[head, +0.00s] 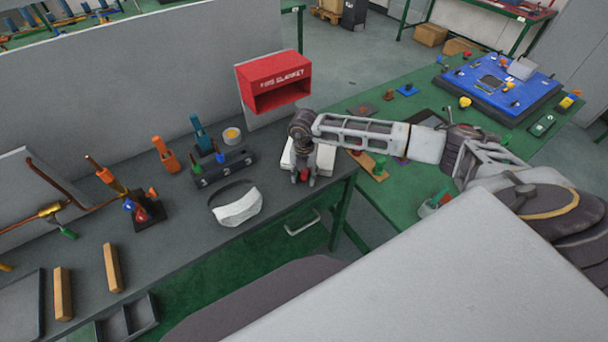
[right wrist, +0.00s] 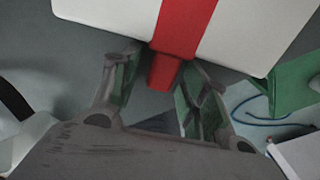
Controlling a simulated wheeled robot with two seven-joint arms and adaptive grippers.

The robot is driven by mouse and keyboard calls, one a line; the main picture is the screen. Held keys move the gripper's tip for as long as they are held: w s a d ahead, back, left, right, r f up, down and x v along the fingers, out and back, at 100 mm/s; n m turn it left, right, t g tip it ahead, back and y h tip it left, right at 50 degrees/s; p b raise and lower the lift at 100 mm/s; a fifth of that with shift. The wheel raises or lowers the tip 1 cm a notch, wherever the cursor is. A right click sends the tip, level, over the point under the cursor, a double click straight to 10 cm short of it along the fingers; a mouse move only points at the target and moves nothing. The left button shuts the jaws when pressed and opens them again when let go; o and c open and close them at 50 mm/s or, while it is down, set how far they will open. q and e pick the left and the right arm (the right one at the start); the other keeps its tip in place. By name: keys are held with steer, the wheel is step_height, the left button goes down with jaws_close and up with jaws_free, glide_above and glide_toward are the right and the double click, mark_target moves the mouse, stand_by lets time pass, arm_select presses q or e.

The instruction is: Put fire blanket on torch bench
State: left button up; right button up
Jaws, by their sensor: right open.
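The fire blanket is a white pack (head: 325,157) at the right end of the grey bench (head: 275,207), which carries torch-like fittings. In the right wrist view the white pack (right wrist: 105,12) has a red strap with a red tab. My right gripper (head: 304,181) is open at the near side of the pack, fingers pointing down. In the right wrist view its fingers (right wrist: 166,72) stand on either side of the red tab (right wrist: 164,72), apparently not closed on it. The gripper and forearm hide part of the pack. My left gripper is out of view.
An empty-looking red fire blanket box (head: 275,81) hangs on the partition. A white-and-black headband visor (head: 237,206) and a black block (head: 223,167) stand left of the pack. A green table (head: 400,188) with small parts lies to the right, past a gap.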

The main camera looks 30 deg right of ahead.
steer(key=shift+r, duration=0.1)
step_height(320, 180, up, 12)
steer(key=b, duration=0.2)
stand_by(0.6)
